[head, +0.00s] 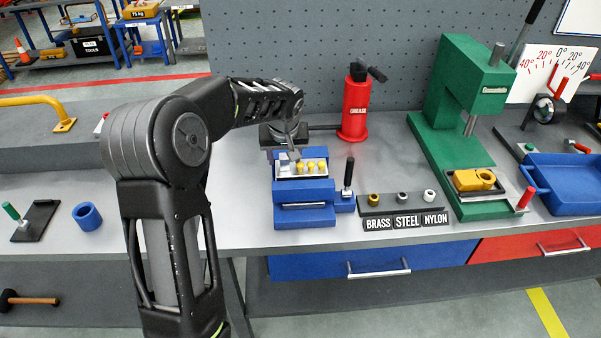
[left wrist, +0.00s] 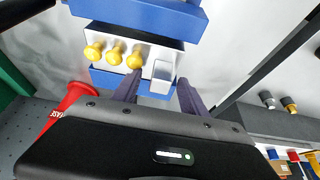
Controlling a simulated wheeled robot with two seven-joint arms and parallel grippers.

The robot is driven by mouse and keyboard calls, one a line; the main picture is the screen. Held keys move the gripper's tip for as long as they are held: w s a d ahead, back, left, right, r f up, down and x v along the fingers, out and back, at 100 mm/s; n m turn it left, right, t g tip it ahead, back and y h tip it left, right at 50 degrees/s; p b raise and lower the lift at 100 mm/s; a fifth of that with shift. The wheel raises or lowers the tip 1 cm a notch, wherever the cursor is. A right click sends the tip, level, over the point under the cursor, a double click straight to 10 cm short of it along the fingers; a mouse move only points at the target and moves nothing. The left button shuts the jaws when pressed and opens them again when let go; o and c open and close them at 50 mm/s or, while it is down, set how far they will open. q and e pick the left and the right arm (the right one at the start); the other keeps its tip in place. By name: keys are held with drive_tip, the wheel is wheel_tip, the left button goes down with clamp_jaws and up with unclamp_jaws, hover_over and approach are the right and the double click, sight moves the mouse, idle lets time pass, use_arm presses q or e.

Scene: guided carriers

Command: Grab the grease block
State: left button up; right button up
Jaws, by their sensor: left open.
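A pale block with several yellow knobs (head: 289,175) sits in a blue fixture (head: 305,216) on the bench; I take it for the grease block. In the left wrist view the block (left wrist: 150,54) shows its row of yellow knobs and a pale box-shaped part (left wrist: 163,73) at one end. My left gripper (head: 293,154) is over the left end of the block, pointing down. In the left wrist view its two dark fingers (left wrist: 158,82) are apart, with the box-shaped part showing between them. I cannot tell whether they touch it. My right gripper is out of view.
A red grease canister (head: 355,112) stands behind the fixture. A black-handled lever (head: 348,176) rises at its right side. Brass, steel and nylon pieces (head: 402,198) sit on a rack further right, then a green press (head: 462,120). A blue ring (head: 88,216) lies left on the bench.

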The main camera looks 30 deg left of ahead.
use_arm(q)
drive_tip(key=shift+c, duration=0.2)
clamp_jaws()
drive_tip(key=shift+r, duration=0.1)
idle(1.0)
